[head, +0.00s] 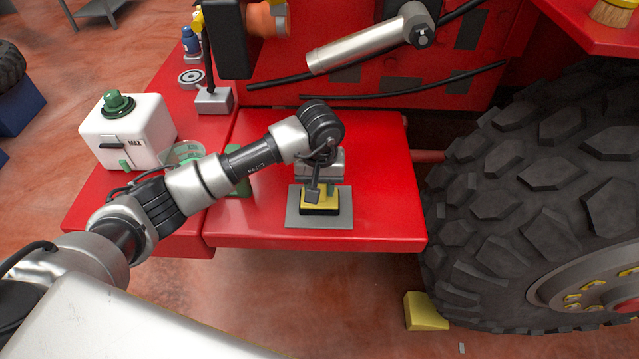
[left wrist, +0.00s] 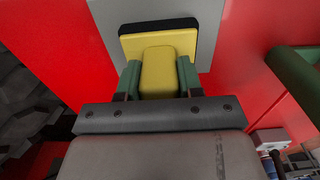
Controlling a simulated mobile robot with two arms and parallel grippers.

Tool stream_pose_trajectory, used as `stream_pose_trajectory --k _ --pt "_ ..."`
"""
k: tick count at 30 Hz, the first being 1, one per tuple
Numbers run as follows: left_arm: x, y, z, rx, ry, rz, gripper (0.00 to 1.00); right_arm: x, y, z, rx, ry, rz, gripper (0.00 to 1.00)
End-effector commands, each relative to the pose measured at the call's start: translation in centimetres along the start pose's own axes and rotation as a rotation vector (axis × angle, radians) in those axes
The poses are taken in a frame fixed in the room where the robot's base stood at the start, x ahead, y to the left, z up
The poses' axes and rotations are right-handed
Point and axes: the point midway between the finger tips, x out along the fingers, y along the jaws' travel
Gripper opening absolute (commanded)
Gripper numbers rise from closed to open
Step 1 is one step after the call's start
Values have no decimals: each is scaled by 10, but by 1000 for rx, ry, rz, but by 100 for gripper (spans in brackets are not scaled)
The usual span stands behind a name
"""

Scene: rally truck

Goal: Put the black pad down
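The black pad (head: 319,209) has a yellow top and a yellow grip block; its black edge shows below the yellow in the head view. In the left wrist view the pad (left wrist: 178,42) lies straight ahead. It is over the grey plate (head: 345,221) on the red deck and looks flat on it or very close; I cannot tell if they touch. My left gripper (head: 321,188) is above the pad. In the left wrist view its green fingers (left wrist: 158,78) are closed on both sides of the yellow grip block. My right gripper is not in view.
A green block (head: 237,184), partly behind my left arm, and a clear cup (head: 184,153) stand left of the plate. A white canister (head: 128,132) with a green cap is farther left. The big tire (head: 540,160) is at the right. The deck right of the plate is clear.

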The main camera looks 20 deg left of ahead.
Motion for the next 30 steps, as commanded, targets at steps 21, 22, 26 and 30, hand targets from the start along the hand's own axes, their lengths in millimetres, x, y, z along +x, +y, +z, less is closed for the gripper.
stream_pose_trajectory --k 21,22,26,30 --pt "-31 0 -1 2 6 1 62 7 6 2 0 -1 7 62" --pt "-37 0 -2 1 7 2 62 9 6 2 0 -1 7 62" --pt "-67 0 -1 2 6 2 62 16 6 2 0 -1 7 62" --pt "-94 0 -1 1 5 1 62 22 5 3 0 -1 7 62"
